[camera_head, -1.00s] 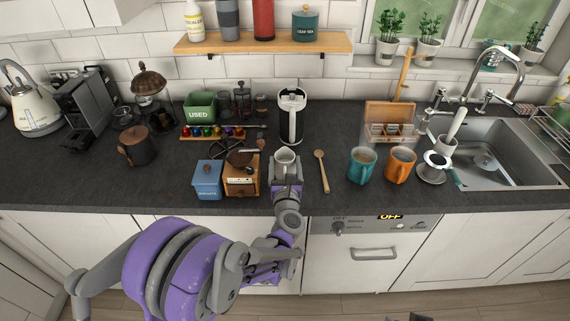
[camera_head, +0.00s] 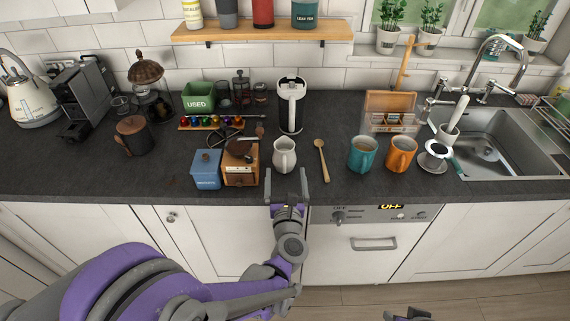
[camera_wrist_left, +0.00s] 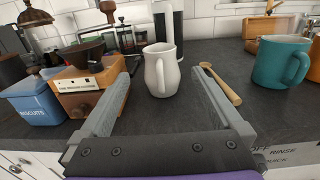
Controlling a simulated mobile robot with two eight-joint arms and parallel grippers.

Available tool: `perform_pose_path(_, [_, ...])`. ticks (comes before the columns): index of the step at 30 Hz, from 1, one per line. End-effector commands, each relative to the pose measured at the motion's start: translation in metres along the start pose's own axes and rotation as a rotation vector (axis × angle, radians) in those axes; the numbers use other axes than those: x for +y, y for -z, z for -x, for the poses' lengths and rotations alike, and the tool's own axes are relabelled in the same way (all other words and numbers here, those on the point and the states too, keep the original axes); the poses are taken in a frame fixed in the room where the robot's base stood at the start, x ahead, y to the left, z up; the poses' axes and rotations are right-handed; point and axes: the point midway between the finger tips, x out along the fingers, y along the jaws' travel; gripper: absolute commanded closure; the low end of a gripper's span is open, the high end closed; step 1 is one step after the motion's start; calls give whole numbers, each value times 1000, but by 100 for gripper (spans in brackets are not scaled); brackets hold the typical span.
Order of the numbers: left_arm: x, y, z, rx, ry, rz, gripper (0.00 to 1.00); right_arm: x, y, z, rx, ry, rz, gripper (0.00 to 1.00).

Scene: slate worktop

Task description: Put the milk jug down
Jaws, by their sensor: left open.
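The white milk jug (camera_head: 285,154) stands upright on the slate worktop (camera_head: 330,197), between the wooden coffee grinder and the wooden spoon. It also shows in the left wrist view (camera_wrist_left: 161,72), with its handle towards me. My left gripper (camera_head: 286,176) is open and empty at the worktop's front edge, just short of the jug. In the left wrist view its two fingers (camera_wrist_left: 158,100) are spread wide, with the jug beyond and between them, apart from both. A small dark part at the bottom edge of the head view may be my right gripper; its jaws cannot be made out.
The coffee grinder (camera_head: 240,165) and blue biscuit tin (camera_head: 206,170) stand left of the jug. The wooden spoon (camera_head: 321,158), teal mug (camera_head: 362,154) and orange mug (camera_head: 401,154) are to the right. A white-and-black kettle-like appliance (camera_head: 291,108) stands behind.

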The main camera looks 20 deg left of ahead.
Motion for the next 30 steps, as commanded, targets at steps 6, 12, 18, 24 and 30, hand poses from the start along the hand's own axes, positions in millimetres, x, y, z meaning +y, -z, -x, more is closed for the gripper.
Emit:
perform_pose_path(6, [0, 0, 24, 0, 0, -1, 0, 0, -3, -3, -2, 0, 0, 50])
perform_pose_path(12, [-3, -7, 28, -10, 33, -73, 0, 0, -3, -3, -2, 0, 0, 50])
perform_pose_path(18, [-31, -39, 48, -100, 317, -738, 0, 0, -3, -3, -2, 0, 0, 50])
perform_pose_path(24, [-28, -3, 116, -242, 769, -1775, 0, 0, -3, -3, -2, 0, 0, 50])
perform_pose_path(30, [44, 58, 194, -359, 1307, -2516, 0, 0, -3, -3, -2, 0, 0, 50])
